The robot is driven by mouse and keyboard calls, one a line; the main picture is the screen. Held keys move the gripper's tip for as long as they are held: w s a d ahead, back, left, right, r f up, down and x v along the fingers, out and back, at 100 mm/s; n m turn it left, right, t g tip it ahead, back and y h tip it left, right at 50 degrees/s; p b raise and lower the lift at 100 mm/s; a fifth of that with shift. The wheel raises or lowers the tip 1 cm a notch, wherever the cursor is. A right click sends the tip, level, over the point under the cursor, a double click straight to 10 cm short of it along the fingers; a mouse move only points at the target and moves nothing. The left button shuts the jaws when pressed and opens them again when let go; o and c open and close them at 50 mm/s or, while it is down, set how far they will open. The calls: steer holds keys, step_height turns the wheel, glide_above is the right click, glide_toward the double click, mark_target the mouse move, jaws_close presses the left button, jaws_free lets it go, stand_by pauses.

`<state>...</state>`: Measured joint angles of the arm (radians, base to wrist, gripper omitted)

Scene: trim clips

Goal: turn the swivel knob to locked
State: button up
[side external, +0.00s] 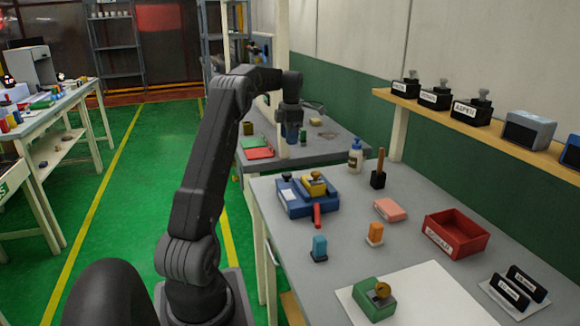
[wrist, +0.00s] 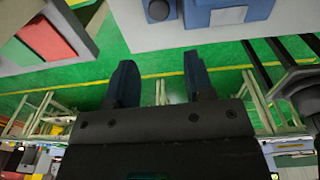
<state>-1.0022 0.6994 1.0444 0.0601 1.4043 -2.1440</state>
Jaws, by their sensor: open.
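My gripper (side external: 292,134) hangs above the far end of the grey workbench, clear of everything. In the wrist view its two blue fingers (wrist: 160,78) are apart with nothing between them. A green block with a round brass-coloured knob (side external: 381,289) sits on a white sheet at the bench's near edge. A yellow block with a dark-topped knob (side external: 314,182) sits on a blue fixture (side external: 296,208) with a red lever (side external: 317,215). I cannot tell which knob is the swivel knob, nor read any lock marking. A blue, white-labelled part (wrist: 228,14) shows in the wrist view.
A blue block (side external: 319,248), orange block (side external: 375,233), pink block (side external: 390,209), red bin (side external: 456,233) and black rack (side external: 519,287) stand on the bench. A glue bottle (side external: 355,155) and a wooden-handled tool (side external: 378,170) stand behind. The wall shelf (side external: 450,114) holds labelled black boxes.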

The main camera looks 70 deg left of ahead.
mark_target(287, 174)
steer(key=shift+n+t, duration=0.3)
steer(key=shift+n, duration=0.4)
steer(key=f, duration=1.3)
steer(key=shift+s+a+f, duration=0.25)
steer(key=shift+s+f, duration=0.05)
steer(key=c, duration=0.6)
